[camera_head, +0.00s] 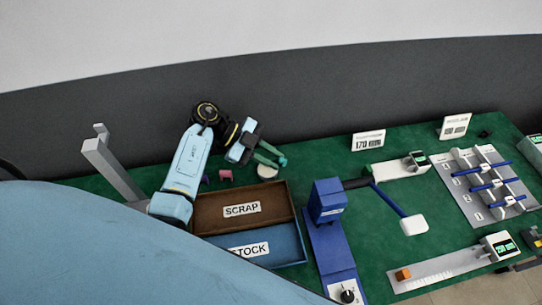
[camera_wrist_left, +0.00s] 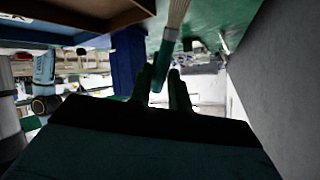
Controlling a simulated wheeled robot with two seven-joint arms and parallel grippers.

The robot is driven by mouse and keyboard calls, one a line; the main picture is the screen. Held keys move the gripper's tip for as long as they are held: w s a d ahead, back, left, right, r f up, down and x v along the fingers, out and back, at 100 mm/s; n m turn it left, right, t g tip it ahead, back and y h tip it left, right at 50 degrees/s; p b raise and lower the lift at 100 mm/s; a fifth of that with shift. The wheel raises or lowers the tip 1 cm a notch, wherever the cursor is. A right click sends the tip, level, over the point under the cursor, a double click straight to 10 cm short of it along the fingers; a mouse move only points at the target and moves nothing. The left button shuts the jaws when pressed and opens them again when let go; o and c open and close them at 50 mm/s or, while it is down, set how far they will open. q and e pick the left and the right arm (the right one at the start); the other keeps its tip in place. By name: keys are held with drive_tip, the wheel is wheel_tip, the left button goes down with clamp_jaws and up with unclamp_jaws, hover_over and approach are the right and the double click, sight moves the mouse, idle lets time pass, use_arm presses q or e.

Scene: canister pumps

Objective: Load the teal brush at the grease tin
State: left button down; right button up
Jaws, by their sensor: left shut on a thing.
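My left gripper (camera_head: 272,155) is shut on the teal brush (camera_head: 283,161) behind the brown tray. In the left wrist view the brush's teal handle (camera_wrist_left: 166,58) sits between the two dark fingers (camera_wrist_left: 162,85), with a pale part running up from it. A small round pale tin (camera_head: 267,172), which looks like the grease tin, stands on the green table just below the gripper in the head view. Whether the brush touches the tin, and where its bristles are, I cannot tell. My right gripper is not in view.
A brown SCRAP tray (camera_head: 285,196) and a blue STOCK tray (camera_head: 292,262) lie in front. A small pink piece (camera_head: 225,175) is left of the tin. A blue stand (camera_head: 327,200), a grey rack with blue rods (camera_head: 465,195) and a scale (camera_head: 440,270) are at right.

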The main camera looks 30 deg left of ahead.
use_arm(q)
drive_tip(key=shift+f, duration=0.15)
idle(0.4)
drive_tip(key=shift+f, duration=0.4)
drive_tip(key=shift+s+f, duration=0.1)
drive_tip(key=shift+f, duration=0.05)
idle(1.9)
wheel_tip(320, 180, up, 7)
drive_tip(key=p, duration=0.8)
drive_tip(key=shift+r, duration=0.2)
drive_tip(key=shift+f, duration=0.1)
idle(0.6)
